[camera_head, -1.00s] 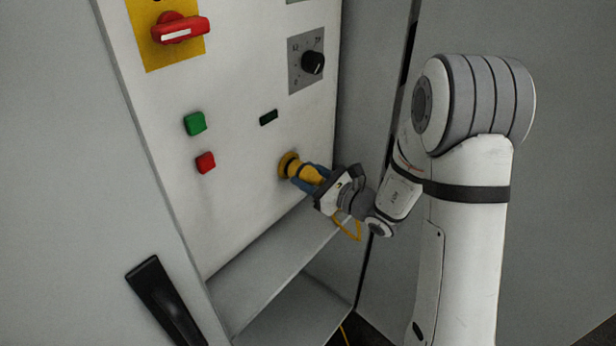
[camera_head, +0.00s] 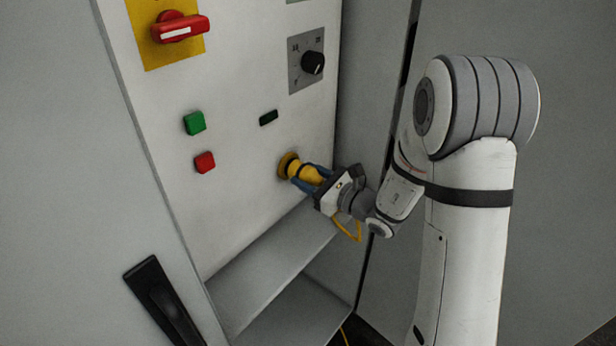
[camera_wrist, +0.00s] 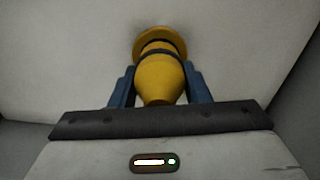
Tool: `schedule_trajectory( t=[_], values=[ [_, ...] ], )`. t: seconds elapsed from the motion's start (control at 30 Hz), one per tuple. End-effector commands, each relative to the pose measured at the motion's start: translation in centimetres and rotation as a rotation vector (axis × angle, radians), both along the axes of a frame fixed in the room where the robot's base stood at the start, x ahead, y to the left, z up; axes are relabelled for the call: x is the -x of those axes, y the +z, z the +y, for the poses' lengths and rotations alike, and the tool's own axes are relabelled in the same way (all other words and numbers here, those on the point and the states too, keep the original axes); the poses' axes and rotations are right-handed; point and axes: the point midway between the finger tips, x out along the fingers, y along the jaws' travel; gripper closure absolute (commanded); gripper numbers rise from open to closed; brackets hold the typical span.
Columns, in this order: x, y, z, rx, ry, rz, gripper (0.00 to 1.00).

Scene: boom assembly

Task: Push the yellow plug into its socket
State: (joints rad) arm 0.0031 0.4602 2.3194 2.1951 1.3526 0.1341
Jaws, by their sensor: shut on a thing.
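The yellow plug (camera_head: 305,173) is between the blue fingers of my gripper (camera_head: 311,175), which is shut on it. In the wrist view the plug (camera_wrist: 160,76) stands between both fingers of my gripper (camera_wrist: 160,88), with a dark band near its front. Its front end meets the yellow socket (camera_head: 288,164) on the white panel. The socket also shows as a wide yellow flange (camera_wrist: 160,40) in the wrist view. I cannot tell how deep the plug sits in it. A yellow cable (camera_head: 347,232) hangs in a loop below my gripper.
The white panel carries a red rotary switch (camera_head: 180,27), a black knob (camera_head: 312,62), a green button (camera_head: 194,123) and a red button (camera_head: 204,162). A grey ledge (camera_head: 265,262) lies below my gripper. A cabinet side wall (camera_head: 372,100) stands close at the right.

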Motion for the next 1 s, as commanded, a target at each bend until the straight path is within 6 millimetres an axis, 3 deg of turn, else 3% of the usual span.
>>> schedule_trajectory(
  t=[0.63, 0.67, 0.93, 1.0],
  values=[
    [-0.64, 0.01, 0.77, 0.000, 0.000, -0.001, 0.90],
    [-0.65, 0.03, 0.75, 0.000, -0.001, -0.001, 0.56],
    [-0.62, 0.01, 0.71, 0.000, -0.001, -0.001, 0.34],
    [-0.62, 0.00, 0.71, 0.000, -0.001, 0.000, 0.32]
  ],
)
